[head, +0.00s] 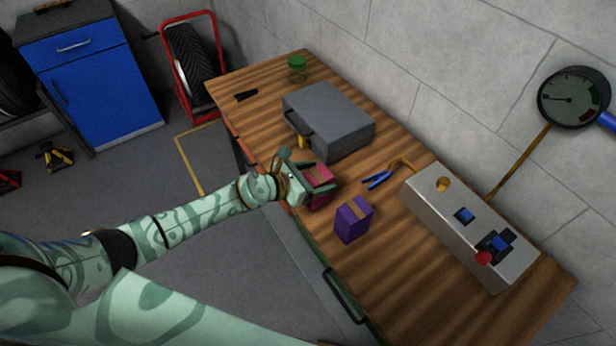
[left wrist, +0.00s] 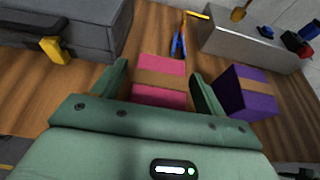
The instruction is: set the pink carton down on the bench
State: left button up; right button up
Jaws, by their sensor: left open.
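The pink carton (head: 318,190) with a tan band is at the front part of the wooden bench (head: 385,255), left of the purple carton. In the left wrist view the pink carton (left wrist: 160,78) lies between the two fingers of my left gripper (left wrist: 160,85), with a gap at the right finger. My left gripper (head: 308,178) is open around the carton. The carton looks upright and appears to rest on the bench, though its lower edge is partly hidden by the gripper. My right gripper is not in view.
A purple carton (head: 354,220) stands close to the right. A grey case (head: 330,118) sits behind to the left. Blue pliers (head: 377,180) lie behind the carton. A control box (head: 470,225) with a red knob stands at the right. Bare bench lies in front of the control box.

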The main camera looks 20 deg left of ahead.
pick_arm(q)
jog(key=p+v, duration=0.1)
jog(key=v, duration=1.1)
jog(key=shift+p, duration=0.4)
jog(key=shift+r, duration=0.1)
jog(key=s+a+f+n+y, duration=0.2)
jog(key=a+f+n+y, duration=0.25)
jog(key=f+n, duration=0.7)
jog(key=s+a+f+n+g+y, duration=0.3)
jog(key=s+a+f+n, duration=0.1)
jog(key=s+f+n, duration=0.95)
jog(key=s+d+f+n+g, duration=0.1)
jog(key=s+f+n+g, duration=0.1)
jog(key=s+n, duration=0.3)
jog(key=s+d+f+n+g, duration=0.2)
jog(key=s+f+n, duration=0.3)
jog(key=s, duration=0.6)
jog(key=s+d+f+n+g, duration=0.2)
jog(key=s+f+n, duration=0.2)
jog(key=s, duration=0.4)
jog(key=shift+s+f+n+g+y, duration=0.2)
jog(key=shift+s+n+g+y, duration=0.1)
jog(key=shift+n+y, duration=0.2)
